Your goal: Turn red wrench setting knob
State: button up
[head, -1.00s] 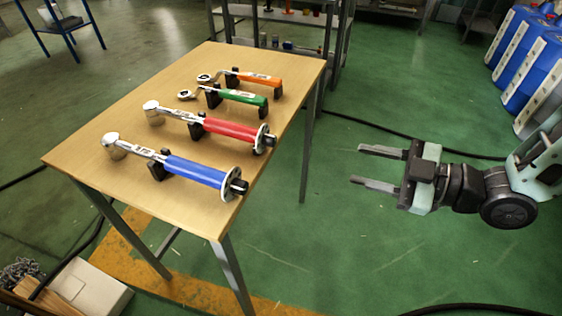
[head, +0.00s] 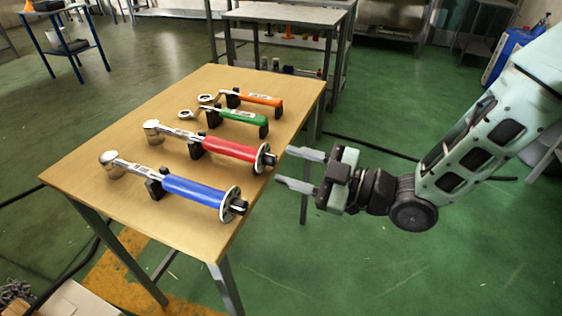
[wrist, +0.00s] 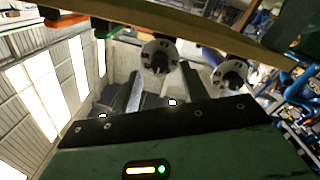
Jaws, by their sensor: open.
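The red wrench (head: 228,148) lies on black supports on the wooden table, its handle end toward my gripper. Its setting knob (head: 270,159), a dark stub behind a pale round dial, points out over the table's right edge. In the wrist view the red wrench's dial (wrist: 160,56) appears between the two fingers, near their tips. My gripper (head: 283,166) is open and empty, with its fingertips just right of the knob in the head view. I cannot tell whether either finger touches it.
The blue wrench (head: 193,190) lies on the near side, and its dial (wrist: 230,73) is close beside one finger in the wrist view. The green (head: 242,117) and orange (head: 260,98) wrenches lie farther back. Clear green floor is right of the table.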

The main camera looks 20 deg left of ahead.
aim_at(275, 161)
jog(key=shift+w+a, duration=0.15)
jog(key=shift+a, duration=1.35)
grip_shut()
jog(key=shift+m, duration=0.4)
jog(key=m+p, duration=0.2)
jog(key=m, duration=0.2)
jog(key=shift+r, duration=0.15)
jog(key=shift+m+p, duration=0.95)
jog(key=shift+m, duration=1.05)
